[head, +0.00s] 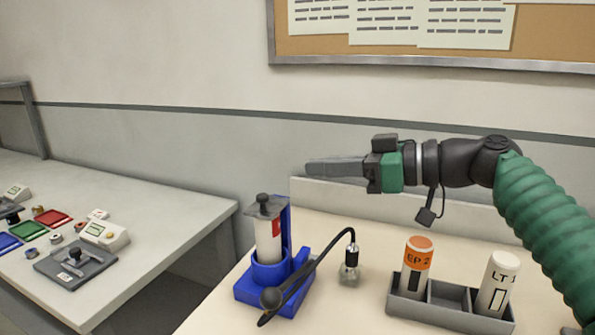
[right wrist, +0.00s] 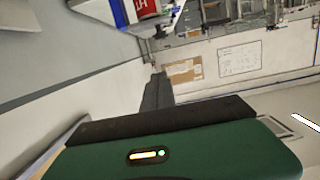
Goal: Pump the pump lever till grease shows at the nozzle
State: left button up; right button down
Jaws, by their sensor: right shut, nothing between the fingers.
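The grease pump has a blue base (head: 250,290) and a pale cylinder (head: 267,243) with a red mark, topped by a dark plate and knob. A dark ball (head: 270,298), seemingly the pump lever's end, is at the front of the base. A black hose (head: 325,246) arches right to a nozzle (head: 351,249) above a small clear jar (head: 348,275); I cannot make out grease there. My right gripper (head: 308,167) is shut and empty, above and right of the pump, apart from it. The right wrist view shows its dark fingers (right wrist: 157,92). My left gripper is out of view.
A grey rack (head: 430,315) at the right holds an orange-topped cartridge (head: 417,262) and a white one (head: 497,285), with an empty slot between. A separate table (head: 170,215) at the left carries coloured trays and small parts. A wall stands behind.

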aim_at(270, 298)
jog(key=k, duration=1)
